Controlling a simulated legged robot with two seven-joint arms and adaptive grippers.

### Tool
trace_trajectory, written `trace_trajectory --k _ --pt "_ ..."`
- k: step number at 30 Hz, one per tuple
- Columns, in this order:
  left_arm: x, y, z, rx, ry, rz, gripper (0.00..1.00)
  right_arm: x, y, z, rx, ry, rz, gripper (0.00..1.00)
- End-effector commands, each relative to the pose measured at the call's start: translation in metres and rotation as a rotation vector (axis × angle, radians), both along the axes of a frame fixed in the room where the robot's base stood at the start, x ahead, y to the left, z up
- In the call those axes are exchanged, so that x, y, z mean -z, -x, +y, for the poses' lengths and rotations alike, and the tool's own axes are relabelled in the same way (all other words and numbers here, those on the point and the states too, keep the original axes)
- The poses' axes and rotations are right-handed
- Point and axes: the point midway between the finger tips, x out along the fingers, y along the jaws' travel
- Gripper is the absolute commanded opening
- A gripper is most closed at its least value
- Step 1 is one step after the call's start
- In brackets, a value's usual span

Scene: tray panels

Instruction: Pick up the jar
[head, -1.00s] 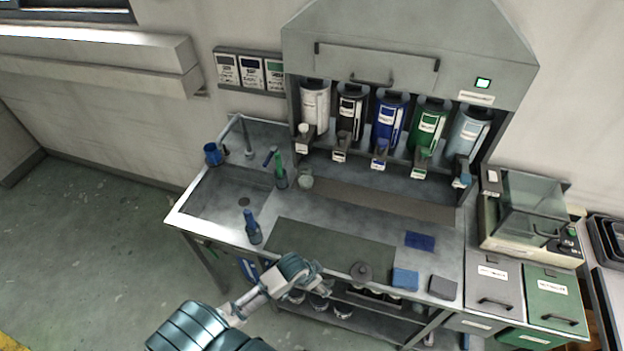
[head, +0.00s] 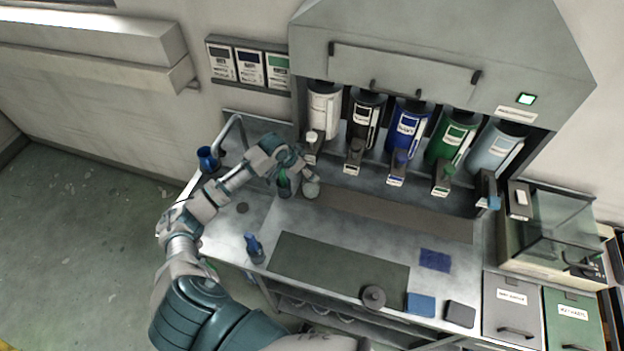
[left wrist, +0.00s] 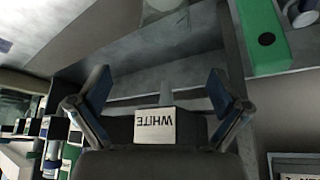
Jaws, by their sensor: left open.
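The jar (head: 310,189) is a pale, see-through glass vessel standing upright on the steel counter, just right of a green bottle (head: 284,184). My left gripper (head: 306,167) is above and slightly behind it in the head view, apart from it as far as I can tell. In the left wrist view the two blue-padded fingers of the left gripper (left wrist: 158,92) are spread with nothing held. A see-through edge at the top of that view (left wrist: 166,8) may be the jar. A dispenser spout labelled WHITE (left wrist: 155,126) shows between the fingers. My right gripper is not in view.
Several dispensers, the white one (head: 323,108) leftmost, hang close behind the gripper. A tap (head: 238,128) and blue mug (head: 207,158) are left. A blue bottle (head: 254,248) stands near the sink.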

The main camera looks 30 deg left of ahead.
Motion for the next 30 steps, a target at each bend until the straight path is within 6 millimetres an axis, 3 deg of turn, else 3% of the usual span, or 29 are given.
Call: trace_trajectory --k 9,12,21,30 --pt "0.067 -0.002 0.007 -0.003 0.008 0.01 1.0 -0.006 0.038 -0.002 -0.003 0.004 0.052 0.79" --pt "0.085 -0.002 0.007 -0.002 0.005 0.009 1.0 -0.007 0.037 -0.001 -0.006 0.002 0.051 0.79" --pt "0.107 -0.015 -0.001 -0.001 0.005 0.006 1.0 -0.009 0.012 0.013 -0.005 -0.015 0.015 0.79" --pt "0.145 -0.036 -0.007 -0.002 0.004 0.006 1.0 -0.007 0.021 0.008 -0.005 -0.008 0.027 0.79"
